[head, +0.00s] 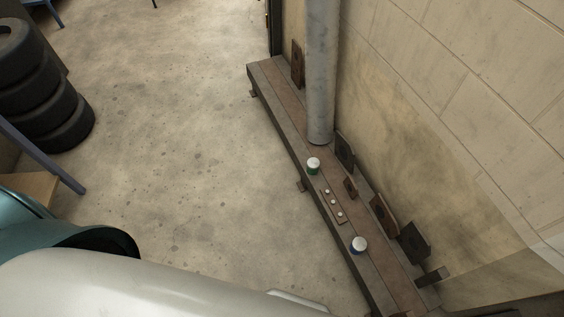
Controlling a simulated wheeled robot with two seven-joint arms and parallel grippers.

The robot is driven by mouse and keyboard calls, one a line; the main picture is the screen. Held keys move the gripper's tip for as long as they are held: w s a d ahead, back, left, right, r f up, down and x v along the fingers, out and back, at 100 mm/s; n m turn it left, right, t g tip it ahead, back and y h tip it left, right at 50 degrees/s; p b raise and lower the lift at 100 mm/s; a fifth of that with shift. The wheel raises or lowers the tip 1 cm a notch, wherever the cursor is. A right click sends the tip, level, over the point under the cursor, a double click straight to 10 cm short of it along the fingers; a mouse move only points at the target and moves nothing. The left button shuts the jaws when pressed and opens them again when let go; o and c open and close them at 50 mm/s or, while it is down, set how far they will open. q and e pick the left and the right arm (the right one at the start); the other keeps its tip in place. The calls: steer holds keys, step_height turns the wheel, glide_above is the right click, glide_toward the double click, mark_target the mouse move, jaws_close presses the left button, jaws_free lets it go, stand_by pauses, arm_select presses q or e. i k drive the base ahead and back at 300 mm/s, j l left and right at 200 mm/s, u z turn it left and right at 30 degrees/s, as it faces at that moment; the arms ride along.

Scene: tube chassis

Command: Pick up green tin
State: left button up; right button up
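The green tin (313,169) is small, with a white top and a green lower side. It stands upright on a narrow metal ledge (270,79) along the wall, just in front of the foot of a grey vertical pipe. Neither of my grippers shows in the head view, and nothing touches the green tin.
The grey pipe (321,80) rises from the ledge beside the block wall (450,100). A small plate with several white knobs (333,203) lies between the tins. Dark brackets (414,243) line the wall side. Stacked tyres (42,90) stand at left. The concrete floor (190,130) is clear.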

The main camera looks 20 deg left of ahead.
mark_target(313, 163)
steer(key=u, duration=0.25)
steer(key=z, duration=0.4)
steer(key=i+j+z, duration=0.1)
steer(key=j+z, duration=0.5)
steer(key=z, duration=0.15)
steer(key=j+z, duration=0.45)
steer(key=j, duration=0.55)
steer(key=k+j+z, duration=0.1)
steer(key=j, duration=0.6)
steer(key=j+z, duration=0.1)
steer(key=j, duration=0.55)
steer(key=k, duration=0.05)
